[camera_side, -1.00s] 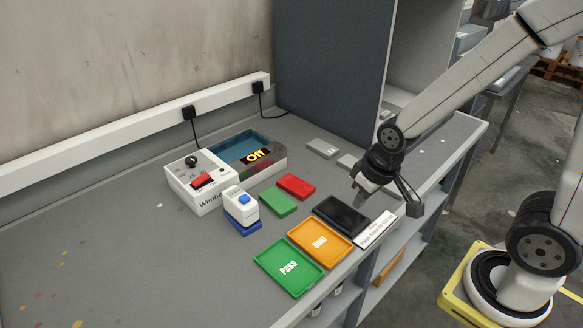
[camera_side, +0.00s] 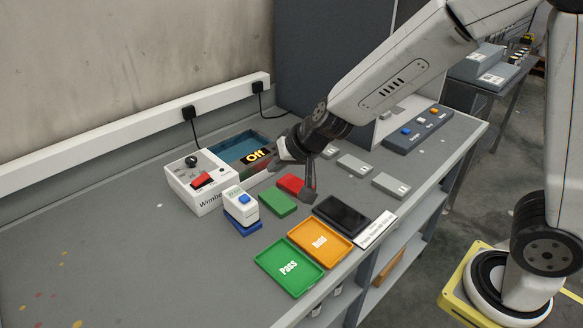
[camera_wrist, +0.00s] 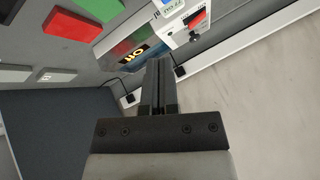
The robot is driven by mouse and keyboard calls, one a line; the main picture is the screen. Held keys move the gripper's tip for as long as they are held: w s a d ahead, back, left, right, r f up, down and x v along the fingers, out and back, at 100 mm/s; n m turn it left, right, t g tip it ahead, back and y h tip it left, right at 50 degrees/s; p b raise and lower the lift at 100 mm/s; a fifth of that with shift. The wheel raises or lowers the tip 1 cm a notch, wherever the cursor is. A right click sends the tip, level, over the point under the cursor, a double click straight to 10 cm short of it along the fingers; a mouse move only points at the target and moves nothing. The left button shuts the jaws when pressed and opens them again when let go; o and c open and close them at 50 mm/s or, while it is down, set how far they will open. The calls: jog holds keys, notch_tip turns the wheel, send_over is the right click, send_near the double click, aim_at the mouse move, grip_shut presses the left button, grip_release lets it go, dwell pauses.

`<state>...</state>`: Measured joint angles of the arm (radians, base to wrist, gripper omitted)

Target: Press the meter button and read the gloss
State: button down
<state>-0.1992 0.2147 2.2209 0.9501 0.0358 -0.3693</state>
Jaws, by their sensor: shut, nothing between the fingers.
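The small white meter (camera_side: 238,203) with a blue button (camera_side: 244,199) on top stands upright on a blue base (camera_side: 243,226) on the bench. Its small display has marks too tiny to read in the side view. My gripper (camera_side: 280,165) is shut and empty, in the air to the right of the meter and apart from it. In the wrist view my shut fingers (camera_wrist: 158,65) point toward the white control box (camera_wrist: 198,30) with a red switch. A white and blue thing at that view's top edge, likely the meter, is cut off.
The control box (camera_side: 190,190) and a tank showing "Off" (camera_side: 257,155) stand behind the meter. Green (camera_side: 278,202) and red (camera_side: 288,183) panels lie nearby. Green Pass (camera_side: 288,268), orange (camera_side: 319,241) and black (camera_side: 341,214) trays line the front. The left bench is clear.

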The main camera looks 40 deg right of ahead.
aim_at(246, 199)
jog(key=w+a+r+m+t, duration=0.1)
jog(key=w+a+m, duration=0.2)
jog(key=w, duration=0.3)
jog(key=shift+a+r+m+t+h, duration=0.3)
jog(key=shift+a+r+h, duration=0.1)
jog(key=shift+a, duration=0.35)
jog(key=shift+f, duration=0.35)
jog(key=shift+f, duration=4.1)
jog(key=shift+f, duration=0.85)
dwell(0.7)
jog(key=shift+r, duration=0.85)
